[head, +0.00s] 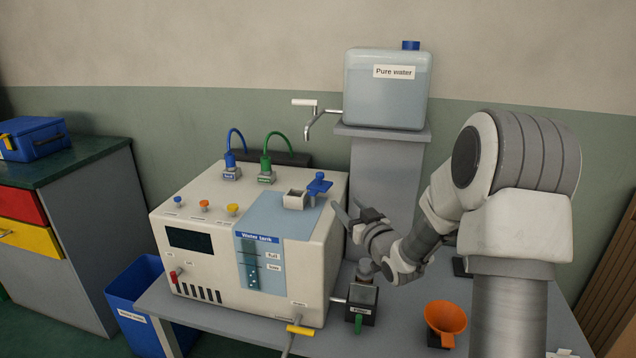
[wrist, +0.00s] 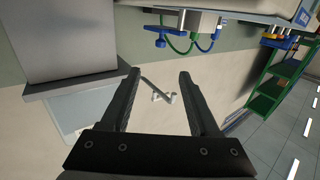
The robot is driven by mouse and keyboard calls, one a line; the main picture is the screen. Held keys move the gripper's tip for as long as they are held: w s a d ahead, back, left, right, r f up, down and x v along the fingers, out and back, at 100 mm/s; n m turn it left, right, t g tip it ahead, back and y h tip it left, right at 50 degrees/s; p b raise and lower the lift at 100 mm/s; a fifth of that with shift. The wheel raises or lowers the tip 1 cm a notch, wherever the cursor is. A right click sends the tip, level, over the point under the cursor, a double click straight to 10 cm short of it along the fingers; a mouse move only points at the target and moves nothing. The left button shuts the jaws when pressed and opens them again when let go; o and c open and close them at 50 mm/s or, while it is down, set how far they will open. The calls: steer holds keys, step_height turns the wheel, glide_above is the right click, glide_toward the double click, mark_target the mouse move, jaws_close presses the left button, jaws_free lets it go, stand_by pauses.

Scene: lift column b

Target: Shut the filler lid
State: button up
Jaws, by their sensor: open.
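The blue filler lid (head: 319,184) stands raised at the right side of the square filler opening (head: 295,198), on top of the white machine (head: 185,222). The opening is uncovered. My gripper (head: 349,207) is open and empty, just right of the lid and a little lower in the head view, at the machine's right edge. The two dark fingers also show apart in the wrist view (wrist: 158,76), with nothing between them. I cannot tell from the head view whether a finger touches the lid. The wrist view is tilted, and I cannot surely pick out the lid there.
A pure water tank (head: 388,95) with a tap (head: 318,118) stands on a pedestal (head: 378,185) behind. Blue (head: 236,137) and green (head: 276,140) hoses rise from the machine's top. An orange funnel (head: 445,318) and a small dark block (head: 361,302) are on the bench.

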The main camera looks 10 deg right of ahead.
mark_target(321, 176)
steer(key=b+x, duration=0.2)
steer(key=x, duration=1.5)
steer(key=shift+w+a, duration=0.15)
steer(key=shift+w, duration=0.1)
jaws_close()
stand_by(1.0)
